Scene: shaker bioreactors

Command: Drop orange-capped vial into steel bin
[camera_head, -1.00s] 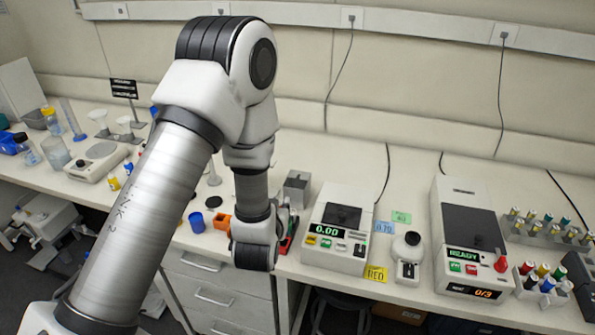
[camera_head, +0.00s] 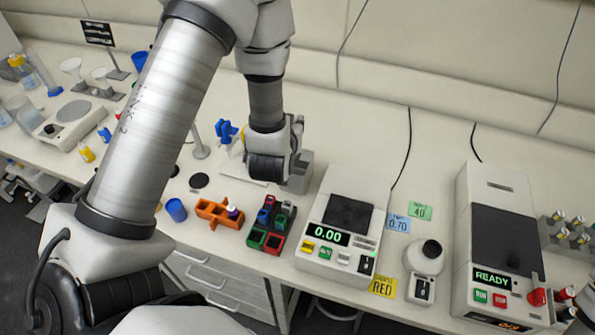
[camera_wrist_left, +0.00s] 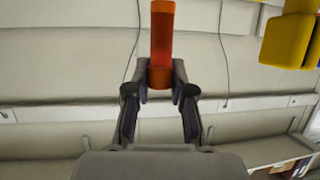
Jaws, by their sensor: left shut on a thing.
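My left gripper (camera_wrist_left: 161,82) is shut on the orange-capped vial (camera_wrist_left: 161,35), which looks orange-red and stands up between the fingertips in the left wrist view. In the head view my left wrist hangs over the bench and hides the fingers and the vial. The steel bin (camera_head: 300,173) is a small grey box on the bench, right beside and partly behind my left wrist. Whether the vial is over its opening cannot be told. My right gripper is not in view.
An orange rack (camera_head: 211,208) and a dark rack with coloured compartments (camera_head: 262,240) stand in front of the bin. A balance (camera_head: 335,258) stands to the right. A blue cup (camera_head: 176,210) is at left. A yellow object (camera_wrist_left: 287,38) shows in the left wrist view.

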